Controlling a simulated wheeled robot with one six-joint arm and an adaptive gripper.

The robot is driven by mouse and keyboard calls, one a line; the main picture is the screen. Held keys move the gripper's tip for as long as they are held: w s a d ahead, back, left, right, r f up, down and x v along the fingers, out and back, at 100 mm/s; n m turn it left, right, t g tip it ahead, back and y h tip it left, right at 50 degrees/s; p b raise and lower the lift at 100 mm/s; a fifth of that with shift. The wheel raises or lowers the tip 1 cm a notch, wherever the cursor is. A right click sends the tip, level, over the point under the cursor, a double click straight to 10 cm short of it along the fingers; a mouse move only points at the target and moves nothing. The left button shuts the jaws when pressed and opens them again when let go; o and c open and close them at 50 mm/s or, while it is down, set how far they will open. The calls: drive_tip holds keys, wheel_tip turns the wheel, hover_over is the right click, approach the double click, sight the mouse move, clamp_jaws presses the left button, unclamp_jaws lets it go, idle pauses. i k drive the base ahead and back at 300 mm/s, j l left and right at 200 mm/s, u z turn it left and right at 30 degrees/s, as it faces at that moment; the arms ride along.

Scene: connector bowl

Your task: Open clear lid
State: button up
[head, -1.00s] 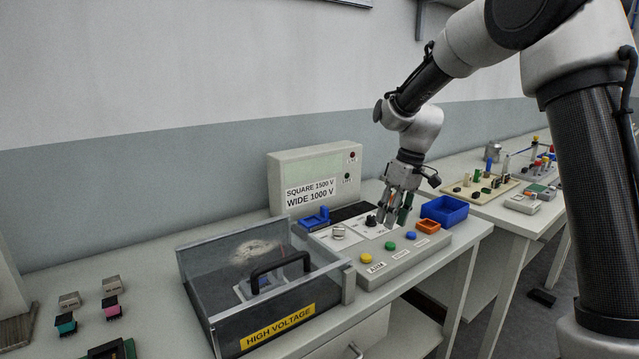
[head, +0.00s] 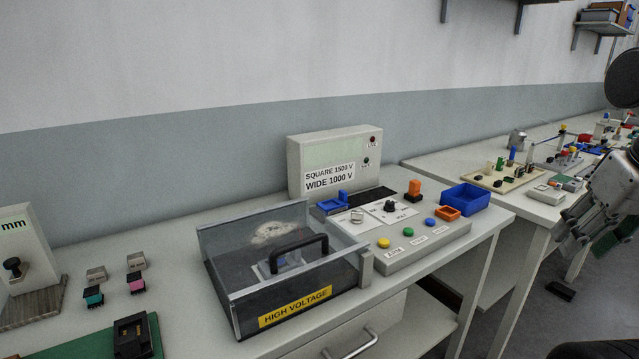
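The clear lid (head: 235,262) is a smoky see-through cover with a black handle (head: 300,243) across its top. It lies shut over a box on the bench, left of centre, with a yellow HIGH VOLTAGE label (head: 296,306) on its front. Through it I see a pale round patch and a grey-blue block, both blurred by the cover. My gripper (head: 585,243) is at the right edge, well away from the lid, over the gap in front of the second bench. Its fingers look spread apart and empty, with part of it cut off by the frame.
A control panel (head: 400,257) with buttons and a dark knob (head: 391,206) adjoins the box on its right. An orange connector (head: 414,188) stands on the panel, near a blue tray (head: 466,197). Small connectors (head: 93,295) and a green mat (head: 82,345) lie left of the box.

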sight(325, 238)
drive_tip(key=k+j+u, duration=0.1)
drive_tip(key=u, duration=0.3)
drive_tip(key=k+j+u, duration=0.1)
drive_tip(key=u, duration=0.25)
drive_tip(key=j+u, duration=0.2)
drive_tip(key=u, duration=0.2)
